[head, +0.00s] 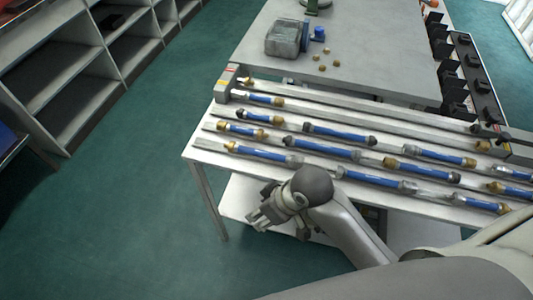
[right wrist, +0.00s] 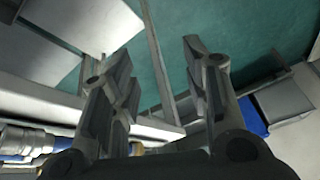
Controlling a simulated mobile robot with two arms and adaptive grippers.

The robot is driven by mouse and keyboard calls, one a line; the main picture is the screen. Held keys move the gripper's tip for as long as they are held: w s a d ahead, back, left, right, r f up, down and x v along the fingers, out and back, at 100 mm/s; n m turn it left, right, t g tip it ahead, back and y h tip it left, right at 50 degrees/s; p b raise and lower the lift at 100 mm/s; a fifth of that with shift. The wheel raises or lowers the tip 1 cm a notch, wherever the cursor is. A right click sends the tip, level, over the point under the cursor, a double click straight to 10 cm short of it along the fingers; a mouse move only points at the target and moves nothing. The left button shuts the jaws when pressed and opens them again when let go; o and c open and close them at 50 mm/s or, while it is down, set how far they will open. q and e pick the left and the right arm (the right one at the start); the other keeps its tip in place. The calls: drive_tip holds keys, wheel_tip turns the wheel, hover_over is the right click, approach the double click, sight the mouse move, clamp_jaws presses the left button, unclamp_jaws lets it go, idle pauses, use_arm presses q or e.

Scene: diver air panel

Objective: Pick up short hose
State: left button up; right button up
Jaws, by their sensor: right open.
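Several blue hoses with brass or dark end fittings lie in rows along the rails of the long table. The shorter ones are at its left end: a short hose (head: 264,99) in the back row, another (head: 258,118) in the row before it, and another (head: 240,129) nearer the front. I cannot tell which one the task means. My right gripper (head: 260,213) is past the table's front edge, apart from the hoses. Its fingers (right wrist: 158,80) are spread and empty in the right wrist view, with hoses (right wrist: 28,140) at lower left. My left gripper is not in view.
The rail table (head: 199,143) has its front edge near my right arm. Behind it, a grey table (head: 385,60) holds a grey box (head: 284,38) and several small brass fittings. Black holders (head: 456,90) stand at right. Shelves (head: 60,65) stand at left, with clear green floor (head: 130,180) between.

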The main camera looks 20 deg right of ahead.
drive_tip(key=w+a+r+n+g, duration=0.1)
drive_tip(key=w+a+r+n, duration=0.2)
drive_tip(key=w, duration=0.2)
wheel_tip(320, 180, up, 10)
drive_tip(key=n+g+h, duration=0.2)
drive_tip(key=h, duration=0.2)
hover_over(267, 153)
wheel_tip(267, 153, down, 10)
drive_tip(key=shift+w+f+p, duration=0.1)
drive_tip(key=shift+f+p, duration=0.1)
drive_tip(key=shift+p, duration=0.25)
clamp_jaws()
drive_tip(key=shift+r, duration=0.1)
